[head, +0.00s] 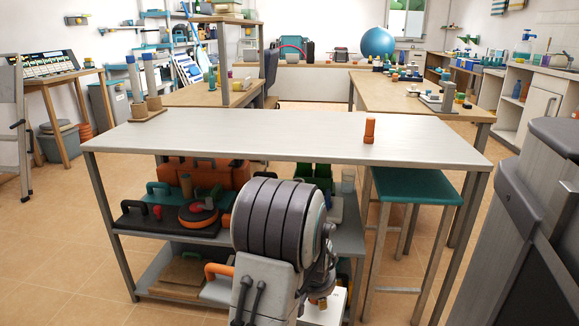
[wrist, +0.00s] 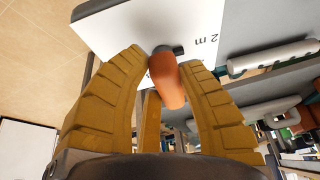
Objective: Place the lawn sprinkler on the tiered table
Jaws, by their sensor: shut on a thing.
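My gripper (head: 320,298) is low in front of the grey table, partly hidden behind my arm. In the wrist view its yellow-brown fingers (wrist: 165,75) are closed around an orange-brown cylinder on a dark stub at a white slab marked "2 m" (wrist: 125,30). I take this held piece to be the lawn sprinkler (wrist: 168,82); its full shape is hidden. The slab also shows in the head view as a white block (head: 335,306). The grey table (head: 270,130), with shelves beneath, appears to be the tiered table. Its top is nearly bare.
An orange cylinder (head: 369,131) stands on the right part of the tabletop. Toolboxes and other items fill the shelves below. A teal stool (head: 415,186) stands under the right end. A dark cabinet (head: 535,210) is close at right.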

